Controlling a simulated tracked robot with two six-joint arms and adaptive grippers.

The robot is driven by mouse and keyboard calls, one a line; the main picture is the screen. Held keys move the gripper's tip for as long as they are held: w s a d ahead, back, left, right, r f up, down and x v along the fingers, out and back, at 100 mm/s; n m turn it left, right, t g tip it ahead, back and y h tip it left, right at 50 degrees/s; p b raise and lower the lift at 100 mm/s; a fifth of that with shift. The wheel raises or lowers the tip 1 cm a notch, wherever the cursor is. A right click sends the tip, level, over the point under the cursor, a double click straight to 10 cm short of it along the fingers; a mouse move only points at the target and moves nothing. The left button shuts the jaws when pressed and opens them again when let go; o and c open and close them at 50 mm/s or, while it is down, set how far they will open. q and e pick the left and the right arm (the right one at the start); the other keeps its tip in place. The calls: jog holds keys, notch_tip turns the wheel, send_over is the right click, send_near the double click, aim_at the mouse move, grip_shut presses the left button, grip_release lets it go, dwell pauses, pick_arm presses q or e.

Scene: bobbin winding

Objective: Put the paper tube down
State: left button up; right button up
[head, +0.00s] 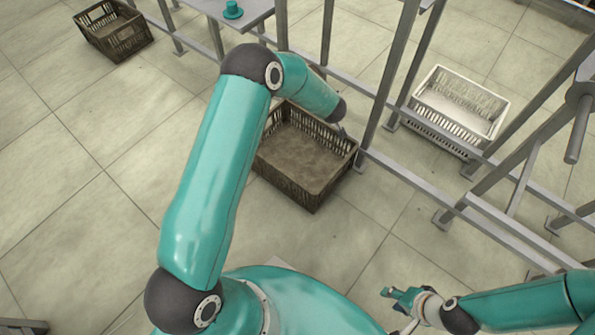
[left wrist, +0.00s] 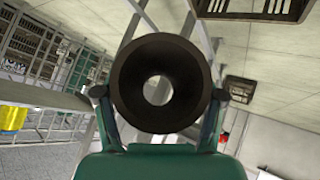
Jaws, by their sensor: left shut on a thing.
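The paper tube (left wrist: 132,70) shows in the left wrist view as a dark, hollow cylinder seen end-on, with a bright round opening through its middle. My left gripper (left wrist: 159,94) is shut on it, with one finger on each side. In the head view the left arm reaches over the dark crate, and its wrist hides the gripper and the tube. My right gripper (head: 402,299) is low at the right in the head view, small and apart from the crates. I see nothing in it, but its finger opening is unclear.
A dark brown crate (head: 318,196) stands on the tiled floor below the left forearm. A pale crate (head: 462,146) stands behind the grey metal frame (head: 376,95). Another dark crate (head: 146,40) is far left. A grey shelf (head: 262,11) bears a teal piece (head: 233,11).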

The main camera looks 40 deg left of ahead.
pick_arm(q)
jog(key=a+f+n+g+y+b, duration=0.1)
jog(key=a+f+b, duration=0.45)
jog(key=f, duration=0.35)
jog(key=a+f+n+y+b, duration=0.1)
jog(key=a+f+b, duration=0.4)
jog(key=f, duration=0.4)
jog(key=f+b, duration=0.1)
jog(key=f, duration=0.4)
jog(key=f+b, duration=0.2)
jog(key=f, duration=0.3)
jog(key=s+f+b, duration=0.1)
jog(key=f, duration=0.4)
jog(key=shift+a+f, duration=0.35)
jog(key=shift+a, duration=0.05)
jog(key=shift+f+b, duration=1.35)
jog(key=shift+f, duration=1.05)
jog(key=shift+r, duration=0.1)
pick_arm(e)
notch_tip(320, 180, down, 20)
jog(key=shift+r, duration=0.25)
pick_arm(q)
jog(key=shift+f, duration=0.65)
jog(key=o, duration=1.2)
jog(key=shift+c, duration=0.2)
